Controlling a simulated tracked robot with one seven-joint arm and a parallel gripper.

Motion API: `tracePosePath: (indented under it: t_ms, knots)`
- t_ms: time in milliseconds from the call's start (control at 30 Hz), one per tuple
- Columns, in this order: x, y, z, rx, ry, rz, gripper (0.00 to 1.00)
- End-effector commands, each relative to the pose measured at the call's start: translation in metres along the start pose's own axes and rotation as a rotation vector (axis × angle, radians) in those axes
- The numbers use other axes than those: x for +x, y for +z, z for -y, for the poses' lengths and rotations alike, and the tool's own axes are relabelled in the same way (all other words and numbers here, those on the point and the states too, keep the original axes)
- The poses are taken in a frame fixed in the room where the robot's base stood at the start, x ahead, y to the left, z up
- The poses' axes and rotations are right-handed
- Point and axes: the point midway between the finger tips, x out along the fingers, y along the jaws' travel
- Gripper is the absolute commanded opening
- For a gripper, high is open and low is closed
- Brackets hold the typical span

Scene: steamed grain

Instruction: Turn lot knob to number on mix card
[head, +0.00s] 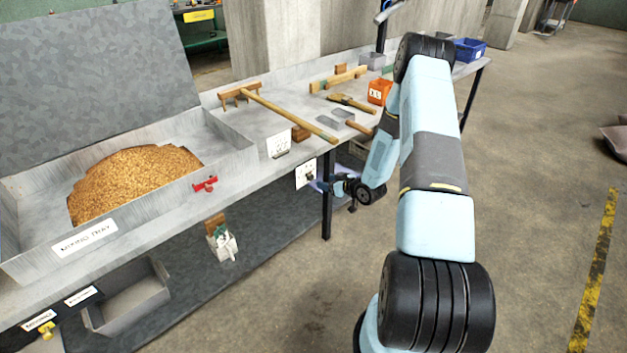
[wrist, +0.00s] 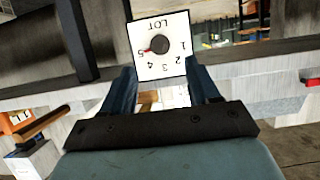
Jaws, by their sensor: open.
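The white LOT plate (wrist: 176,26) shows upside down in the wrist view, with numbers 1 to 5 around a black knob (wrist: 159,44). The knob's red pointer is at the 5. The plate (head: 305,170) hangs on the bench's front edge in the head view. My gripper (wrist: 160,78) is open, its two fingers apart below the knob in the wrist picture and not closed on it. In the head view my gripper (head: 320,184) is close to the plate. A small white card (head: 279,145) stands on the bench above the plate; its writing is too small to read.
A mixing tray (head: 232,160) of grain stands at the left. A wooden rake (head: 290,115), brush (head: 350,102) and orange box (head: 379,92) lie on the bench. A bench leg (head: 327,205) is beside my gripper.

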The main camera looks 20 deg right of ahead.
Motion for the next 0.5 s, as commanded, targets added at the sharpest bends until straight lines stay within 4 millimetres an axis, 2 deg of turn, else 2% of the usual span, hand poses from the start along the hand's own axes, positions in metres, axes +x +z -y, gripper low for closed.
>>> tracePosePath:
  t_ms: [300,500]
  knots:
    - [0.057,0.0,0.0,-0.001,-0.001,-0.001,0.6]
    - [0.082,-0.001,0.0,-0.002,-0.001,-0.001,0.6]
